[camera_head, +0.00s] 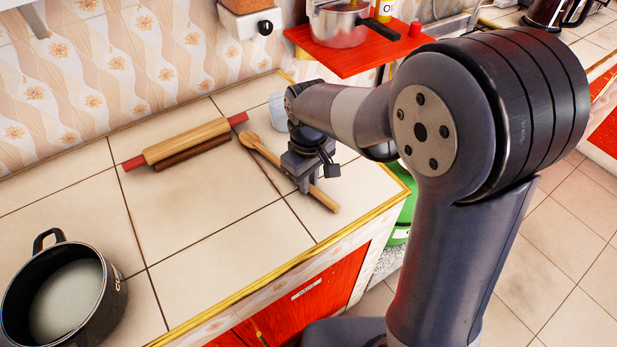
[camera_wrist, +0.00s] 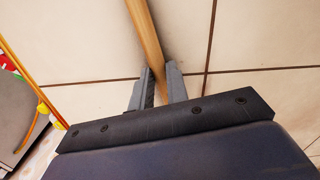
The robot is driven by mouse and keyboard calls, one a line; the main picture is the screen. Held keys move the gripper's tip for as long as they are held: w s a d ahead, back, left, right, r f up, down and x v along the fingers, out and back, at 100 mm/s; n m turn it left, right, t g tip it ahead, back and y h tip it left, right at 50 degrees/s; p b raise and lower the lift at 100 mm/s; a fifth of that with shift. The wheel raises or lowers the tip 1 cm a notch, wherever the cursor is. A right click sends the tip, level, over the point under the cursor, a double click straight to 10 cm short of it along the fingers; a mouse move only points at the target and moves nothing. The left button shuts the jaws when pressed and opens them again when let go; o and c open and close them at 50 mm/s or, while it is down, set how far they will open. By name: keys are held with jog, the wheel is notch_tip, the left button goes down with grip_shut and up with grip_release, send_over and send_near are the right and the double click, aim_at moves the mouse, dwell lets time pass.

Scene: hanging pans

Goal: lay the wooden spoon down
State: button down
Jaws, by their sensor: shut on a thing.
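The wooden spoon (camera_head: 268,153) is long and light brown. Its bowl end points to the upper left and its handle end sticks out past my gripper on the lower right. My gripper (camera_head: 304,184) is shut on the spoon's handle, over the right part of the tiled counter (camera_head: 215,235). In the wrist view the handle (camera_wrist: 147,35) runs between the two grey fingers of my gripper (camera_wrist: 160,72). The spoon is low over the counter or on it; I cannot tell whether it touches.
A rolling pin (camera_head: 187,141) with red handles lies to the left, with a dark brown stick against it. A black pot (camera_head: 62,290) stands at the front left. A whitish cup (camera_head: 277,111) stands behind my gripper. The counter's middle is clear; its gold edge (camera_head: 270,284) runs along the front.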

jog(key=c, duration=1.3)
grip_release()
notch_tip(320, 180, up, 11)
jog(key=shift+p, duration=0.35)
jog(key=shift+f, duration=0.15)
notch_tip(320, 180, down, 11)
jog(key=shift+b, duration=0.35)
notch_tip(320, 180, up, 5)
jog(key=p, duration=0.3)
jog(key=shift+p, duration=0.3)
